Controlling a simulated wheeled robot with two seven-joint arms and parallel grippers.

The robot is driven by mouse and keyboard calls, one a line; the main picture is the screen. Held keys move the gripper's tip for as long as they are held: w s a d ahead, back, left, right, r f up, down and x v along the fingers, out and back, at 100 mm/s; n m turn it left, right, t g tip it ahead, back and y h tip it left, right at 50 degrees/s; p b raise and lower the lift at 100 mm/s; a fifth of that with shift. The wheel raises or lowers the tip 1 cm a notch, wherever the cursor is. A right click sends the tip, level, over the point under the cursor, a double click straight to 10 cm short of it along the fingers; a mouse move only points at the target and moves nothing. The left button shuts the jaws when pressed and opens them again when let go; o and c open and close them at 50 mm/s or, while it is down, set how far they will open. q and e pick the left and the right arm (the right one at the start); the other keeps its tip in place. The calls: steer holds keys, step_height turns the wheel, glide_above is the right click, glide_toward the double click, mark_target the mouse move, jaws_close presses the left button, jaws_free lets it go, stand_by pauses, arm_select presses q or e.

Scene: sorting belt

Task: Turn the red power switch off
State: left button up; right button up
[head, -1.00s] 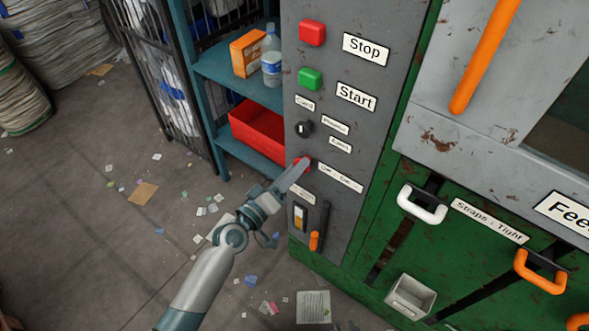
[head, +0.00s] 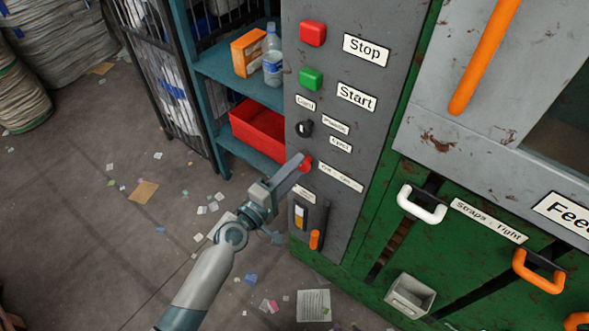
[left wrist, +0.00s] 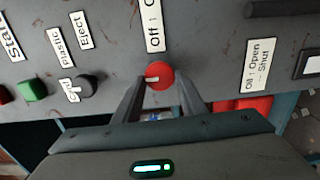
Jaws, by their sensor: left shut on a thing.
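The red power switch (head: 306,164) is a round red knob with a pale pointer mark on the grey control panel (head: 340,215). In the left wrist view the red knob (left wrist: 159,75) sits between my two fingertips, below a label that reads "Off" in part. My left gripper (head: 302,162) reaches in from the left and is shut on the knob; it also shows in the left wrist view (left wrist: 158,84). The fingers cover part of the knob in the head view. My right gripper is not in view.
Above the knob are a black selector (head: 304,129), a green Start button (head: 310,79) and a red Stop button (head: 313,33). Below is an orange-handled lever (head: 315,240). A shelf with a red bin (head: 257,132) stands left of the panel.

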arm_select(q)
steer(key=o, duration=1)
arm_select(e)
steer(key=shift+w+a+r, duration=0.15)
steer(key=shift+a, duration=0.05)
arm_select(q)
steer(key=shift+b+v, duration=2)
steer(key=shift+v, duration=6.75)
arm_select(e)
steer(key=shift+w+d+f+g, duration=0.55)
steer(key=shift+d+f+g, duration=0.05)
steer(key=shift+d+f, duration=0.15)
